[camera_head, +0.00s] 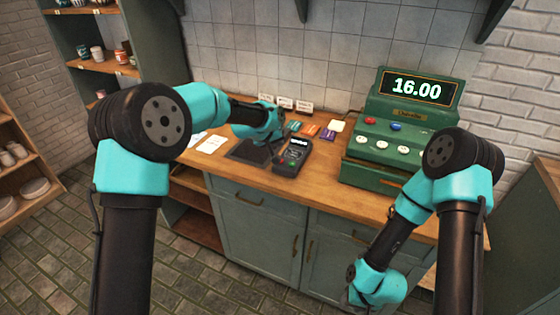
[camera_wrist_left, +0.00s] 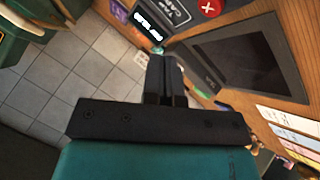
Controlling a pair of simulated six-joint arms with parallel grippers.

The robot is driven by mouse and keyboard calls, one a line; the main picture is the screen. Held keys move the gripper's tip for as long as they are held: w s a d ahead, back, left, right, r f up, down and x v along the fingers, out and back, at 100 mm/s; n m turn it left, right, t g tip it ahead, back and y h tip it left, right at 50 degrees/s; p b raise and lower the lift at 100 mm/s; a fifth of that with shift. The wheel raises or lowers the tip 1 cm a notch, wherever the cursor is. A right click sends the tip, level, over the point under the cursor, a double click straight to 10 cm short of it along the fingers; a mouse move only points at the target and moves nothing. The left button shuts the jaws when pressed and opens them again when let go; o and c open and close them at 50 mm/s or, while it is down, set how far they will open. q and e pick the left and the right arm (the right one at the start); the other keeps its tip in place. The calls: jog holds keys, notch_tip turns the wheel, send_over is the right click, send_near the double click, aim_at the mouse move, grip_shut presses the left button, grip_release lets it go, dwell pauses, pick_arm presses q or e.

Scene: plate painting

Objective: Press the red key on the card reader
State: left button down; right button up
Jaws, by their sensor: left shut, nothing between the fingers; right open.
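The dark card reader (camera_head: 292,158) lies on the wooden counter with its lit display facing up. In the left wrist view the card reader (camera_wrist_left: 172,18) is at the top, partly cut off. Its red key (camera_wrist_left: 209,7), marked with a white X, shows at the top edge. The red key cannot be made out in the head view. My left gripper (camera_head: 277,152) is shut and empty, just left of the reader in the head view. In the left wrist view the left gripper's fingers (camera_wrist_left: 165,62) are together, below the display and apart from the red key. My right gripper is not visible.
A dark flat pad (camera_head: 247,150) lies left of the reader. A green cash register (camera_head: 385,178) reading 16.00 stands to the right. Several small coloured cards and white signs (camera_head: 285,102) are behind. White papers (camera_head: 211,144) lie at left. Some bare counter (camera_head: 318,185) shows before the register.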

pick_arm(q)
jog(key=shift+f, duration=2.2)
jog(key=shift+f, duration=0.15)
jog(key=shift+f, duration=0.25)
jog(key=shift+f, duration=0.45)
dwell(1.0)
dwell(0.4)
jog(key=shift+r, duration=0.85)
jog(key=shift+r, duration=0.15)
jog(key=shift+r, duration=2.4)
